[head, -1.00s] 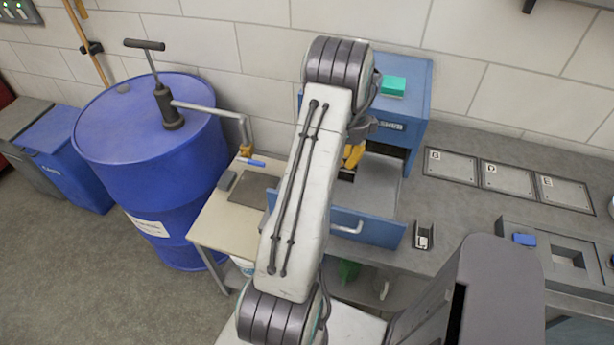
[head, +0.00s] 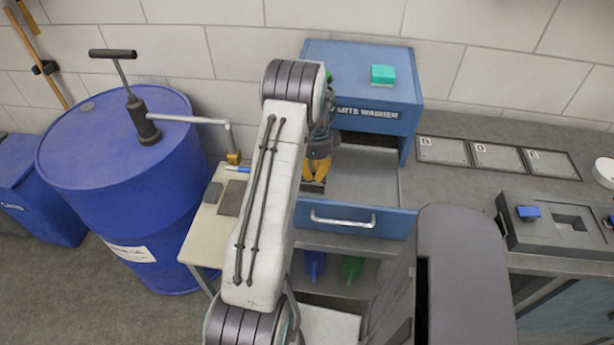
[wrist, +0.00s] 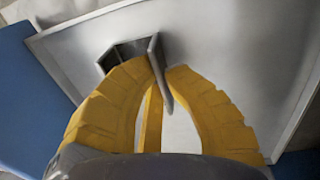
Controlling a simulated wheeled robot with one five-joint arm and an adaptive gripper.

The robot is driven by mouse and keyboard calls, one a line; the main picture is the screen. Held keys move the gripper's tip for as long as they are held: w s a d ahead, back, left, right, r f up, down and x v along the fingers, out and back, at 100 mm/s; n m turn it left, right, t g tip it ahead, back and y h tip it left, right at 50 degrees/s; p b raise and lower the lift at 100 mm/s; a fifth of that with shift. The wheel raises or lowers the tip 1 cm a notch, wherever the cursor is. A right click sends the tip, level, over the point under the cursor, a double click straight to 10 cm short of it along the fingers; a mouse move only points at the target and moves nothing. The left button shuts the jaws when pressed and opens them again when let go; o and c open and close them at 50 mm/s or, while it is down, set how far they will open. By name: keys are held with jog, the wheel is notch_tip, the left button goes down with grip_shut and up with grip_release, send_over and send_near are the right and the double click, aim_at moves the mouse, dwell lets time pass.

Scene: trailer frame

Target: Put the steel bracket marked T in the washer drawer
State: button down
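The blue parts washer (head: 362,75) stands against the wall with its drawer (head: 365,185) pulled open. My gripper (head: 315,170), with yellow fingers, is inside the drawer at its left side. In the wrist view my gripper (wrist: 165,72) has its fingertips close on either side of one upright wall of a grey steel bracket (wrist: 125,52), a U-shaped channel. The bracket also shows below the fingertips in the head view (head: 313,187). It is over or on the pale drawer floor; I cannot tell whether it touches. No letter on it is readable.
A green block (head: 382,75) lies on the washer top. Lettered plates (head: 497,158) lie on the bench to the right, near a grey fixture with a blue piece (head: 528,213). A blue drum (head: 120,190) with a pump stands left. The drawer's right side is clear.

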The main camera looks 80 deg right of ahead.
jog(key=shift+s, duration=0.2)
jog(key=c, duration=1.8)
grip_release()
jog(key=shift+w+f, duration=0.1)
jog(key=o, duration=0.4)
